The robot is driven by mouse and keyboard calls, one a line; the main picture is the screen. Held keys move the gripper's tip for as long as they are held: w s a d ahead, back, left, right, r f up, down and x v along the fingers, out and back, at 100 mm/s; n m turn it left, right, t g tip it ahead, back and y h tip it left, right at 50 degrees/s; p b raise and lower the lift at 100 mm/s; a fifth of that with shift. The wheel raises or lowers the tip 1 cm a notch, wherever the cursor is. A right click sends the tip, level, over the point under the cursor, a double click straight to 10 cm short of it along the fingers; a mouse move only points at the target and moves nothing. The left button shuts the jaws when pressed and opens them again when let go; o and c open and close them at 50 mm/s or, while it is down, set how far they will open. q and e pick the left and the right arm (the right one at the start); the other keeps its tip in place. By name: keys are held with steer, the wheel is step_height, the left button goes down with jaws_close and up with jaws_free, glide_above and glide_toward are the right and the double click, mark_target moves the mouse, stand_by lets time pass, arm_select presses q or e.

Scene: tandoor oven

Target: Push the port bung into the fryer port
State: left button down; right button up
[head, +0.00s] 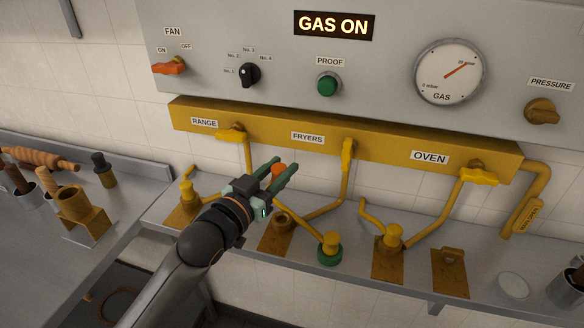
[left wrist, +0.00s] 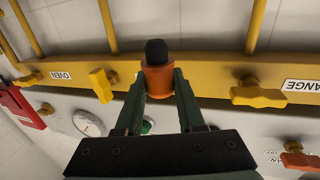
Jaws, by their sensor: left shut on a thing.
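My left gripper (head: 284,172) is shut on the port bung (head: 279,168), of which only an orange part shows in the head view. In the left wrist view the bung has an orange collar (left wrist: 158,82) between the fingertips and a dark rounded end (left wrist: 156,51) pointing away from the gripper. The fryer port (head: 281,220) is a brown block with a round open mouth on the steel shelf, below the gripper. The bung is above the port and apart from it. My right gripper is not in view.
A yellow connector (head: 329,243) stands on a green round base right of the port. Yellow connectors sit on the range port (head: 187,198) and oven port (head: 391,238). Yellow pipes and the fryers valve handle (head: 347,152) rise close behind. The panel sign (head: 334,25) reads GAS ON.

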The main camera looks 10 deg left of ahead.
arm_select(q)
steer(key=shift+w+d, duration=0.15)
stand_by(0.3)
steer(key=shift+r+p, duration=0.1)
steer(key=shift+p, duration=0.25)
step_height(320, 180, down, 5)
steer(key=b, duration=0.3)
steer(key=shift+f+b, duration=0.55)
steer(key=shift+f, duration=0.95)
steer(key=shift+p, duration=0.3)
steer(key=shift+f+b, duration=0.8)
steer(key=shift+f, duration=0.7)
